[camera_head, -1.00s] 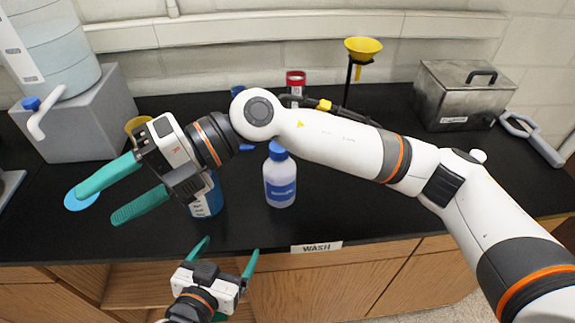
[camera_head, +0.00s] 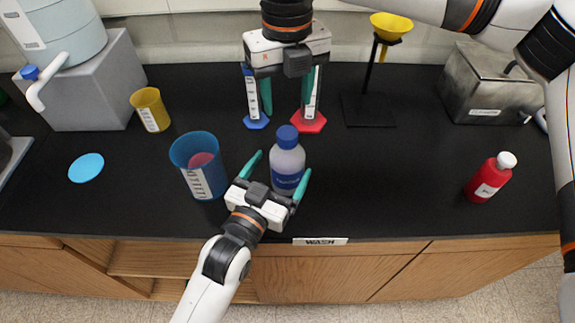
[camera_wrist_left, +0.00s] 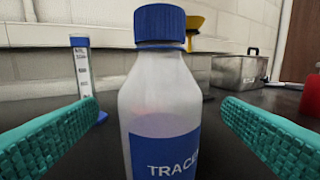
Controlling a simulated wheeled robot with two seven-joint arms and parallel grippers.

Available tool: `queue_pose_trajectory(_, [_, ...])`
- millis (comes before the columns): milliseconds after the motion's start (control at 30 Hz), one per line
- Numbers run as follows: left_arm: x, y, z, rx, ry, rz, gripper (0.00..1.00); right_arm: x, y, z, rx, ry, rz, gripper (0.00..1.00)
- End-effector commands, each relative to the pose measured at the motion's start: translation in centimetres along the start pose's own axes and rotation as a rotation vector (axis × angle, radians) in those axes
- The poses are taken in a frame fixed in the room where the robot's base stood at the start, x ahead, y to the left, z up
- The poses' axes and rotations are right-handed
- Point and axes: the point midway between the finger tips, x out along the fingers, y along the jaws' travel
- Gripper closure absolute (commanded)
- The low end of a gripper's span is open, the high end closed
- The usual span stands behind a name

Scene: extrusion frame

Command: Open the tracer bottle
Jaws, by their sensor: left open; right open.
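The tracer bottle (camera_head: 287,160) stands upright on the black bench, near its front edge. It is translucent white with a blue cap (camera_head: 288,136) on and a blue label. My left gripper (camera_head: 281,166) is open, with one green finger on each side of the bottle. In the left wrist view the bottle (camera_wrist_left: 160,105) stands between the fingers with gaps on both sides, and its label reads "TRAC". My right gripper (camera_head: 287,97) points down, open and empty, above and behind the cap in the head view.
Graduated cylinders with a blue base (camera_head: 256,122) and a red base (camera_head: 310,122) stand behind the bottle. A blue beaker (camera_head: 199,172) is close on the left. A red bottle (camera_head: 489,180) stands right; the bench between is clear. A funnel stand (camera_head: 368,110) is behind.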

Motion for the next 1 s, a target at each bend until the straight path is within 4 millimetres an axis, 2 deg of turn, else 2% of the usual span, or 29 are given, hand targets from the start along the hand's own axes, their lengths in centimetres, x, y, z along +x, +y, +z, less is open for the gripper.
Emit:
queue_pose_trajectory(100, [2.4,0.0,0.1,-0.001,-0.001,0.000,0.11,0.0,0.0,0.0,-0.001,0.000,-0.001,0.47])
queue_pose_trajectory(300, [4.9,0.0,0.0,-0.001,0.000,0.000,0.11,0.0,-0.1,0.0,-0.002,0.000,-0.002,0.47])
queue_pose_trajectory(500, [5.8,0.0,0.0,-0.001,0.001,0.000,0.11,0.0,-0.1,0.0,-0.002,0.000,-0.002,0.47])
queue_pose_trajectory(733, [5.8,0.0,-0.1,-0.001,0.002,0.000,0.11,0.0,-0.1,0.0,-0.002,0.000,-0.003,0.47])
queue_pose_trajectory(767, [5.8,0.0,-0.1,-0.001,0.002,0.000,0.14,0.0,-0.1,0.0,-0.002,0.000,-0.003,0.47])
queue_pose_trajectory(1000, [5.8,0.0,-0.1,0.000,0.002,0.001,0.53,0.0,-0.1,0.0,-0.002,0.000,-0.003,0.47])
